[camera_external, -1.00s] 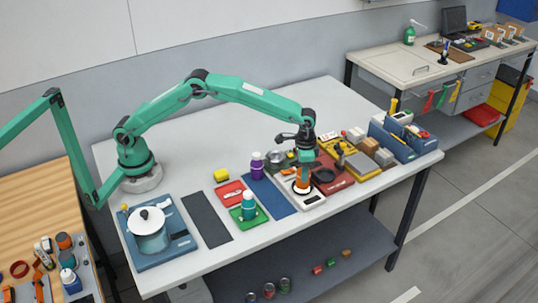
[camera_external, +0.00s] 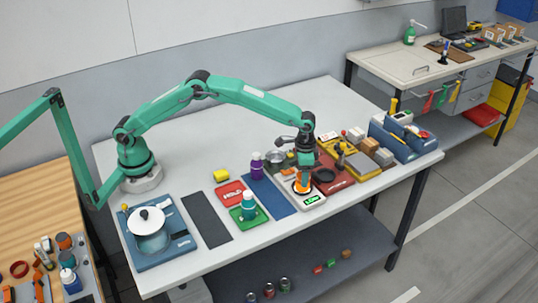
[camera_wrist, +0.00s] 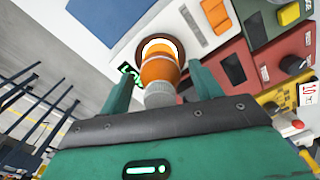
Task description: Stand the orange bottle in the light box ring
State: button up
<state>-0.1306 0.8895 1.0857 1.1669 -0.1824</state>
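The orange bottle (camera_external: 303,186) stands on the light box (camera_external: 313,203), a pale box with a display lit green. In the wrist view the orange bottle (camera_wrist: 158,72) has its grey ribbed cap towards me. Its base appears to be within the light box ring (camera_wrist: 145,45), a bright white circle with a dark rim, though the body hides part of it. My gripper (camera_external: 304,172) is above and around the bottle, pointing down. In the wrist view my gripper (camera_wrist: 162,85) is open, one finger on each side of the bottle, with visible gaps.
A purple bottle (camera_external: 257,166) and a teal bottle (camera_external: 249,206) stand to the left. A dark red tray (camera_external: 340,187) with a dark pan is close on the right. A blue mat (camera_external: 268,195) lies beside the light box. The table's rear is clear.

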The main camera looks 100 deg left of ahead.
jog(key=shift+r, duration=0.1)
notch_tip(320, 180, up, 12)
jog(key=shift+r, duration=0.25)
dwell(0.5)
dwell(0.5)
jog(key=s+d+r+m+t, duration=0.1)
jog(key=s+d+r, duration=0.2)
jog(key=s+r, duration=0.45)
jog(key=s+d+r+m+t, duration=0.15)
jog(key=s+r, duration=0.25)
jog(key=s, duration=0.6)
jog(key=s+d+f+t, duration=0.1)
jog(key=s+f, duration=0.2)
jog(key=s, duration=0.7)
jog(key=s+d+f+m+t, duration=0.1)
jog(key=s+d+f+t, duration=0.1)
jog(key=s, duration=0.8)
jog(key=shift+d+f, duration=0.2)
jog(key=shift+f, duration=0.6)
